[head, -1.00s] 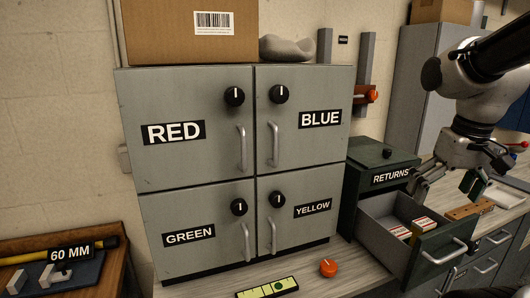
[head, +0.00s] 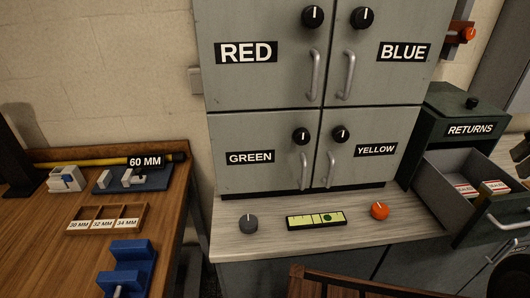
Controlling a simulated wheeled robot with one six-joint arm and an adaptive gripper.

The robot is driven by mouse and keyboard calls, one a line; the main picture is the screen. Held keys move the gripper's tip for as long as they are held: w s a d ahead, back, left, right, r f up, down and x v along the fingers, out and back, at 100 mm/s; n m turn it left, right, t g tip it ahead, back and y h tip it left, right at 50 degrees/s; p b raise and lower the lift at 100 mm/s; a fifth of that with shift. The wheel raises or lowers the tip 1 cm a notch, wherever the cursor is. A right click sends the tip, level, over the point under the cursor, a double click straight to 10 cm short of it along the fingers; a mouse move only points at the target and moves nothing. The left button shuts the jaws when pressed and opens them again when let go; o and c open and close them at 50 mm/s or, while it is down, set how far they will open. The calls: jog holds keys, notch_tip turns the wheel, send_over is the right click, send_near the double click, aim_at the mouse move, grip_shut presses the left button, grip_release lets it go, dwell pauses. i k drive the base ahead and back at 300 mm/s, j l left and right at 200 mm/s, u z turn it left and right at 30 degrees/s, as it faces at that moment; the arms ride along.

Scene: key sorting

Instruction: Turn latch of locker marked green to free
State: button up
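The locker marked green (head: 262,172) is the lower left door of the grey cabinet in the head view, and it is shut. Its latch is a round black knob (head: 301,135) near the door's upper right corner. The white line on the knob stands about upright. A silver handle (head: 303,171) hangs below the knob. My gripper is not in view.
The returns box (head: 447,112) stands at the right with its drawer (head: 444,192) pulled out, holding small boxes. An orange knob (head: 380,210), a grey knob (head: 248,222) and a yellow-green gauge strip (head: 316,220) are on the counter. A wooden bench (head: 40,240) is at the left.

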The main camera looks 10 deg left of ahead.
aim_at(301, 137)
jog(key=k+l+u, duration=0.1)
jog(key=l+u, duration=0.3)
jog(key=k+l+u, duration=0.15)
jog(key=l+u, duration=0.15)
jog(key=u, duration=0.15)
jog(key=k+l+u, duration=0.15)
jog(key=l+u, duration=0.25)
jog(key=j, duration=0.1)
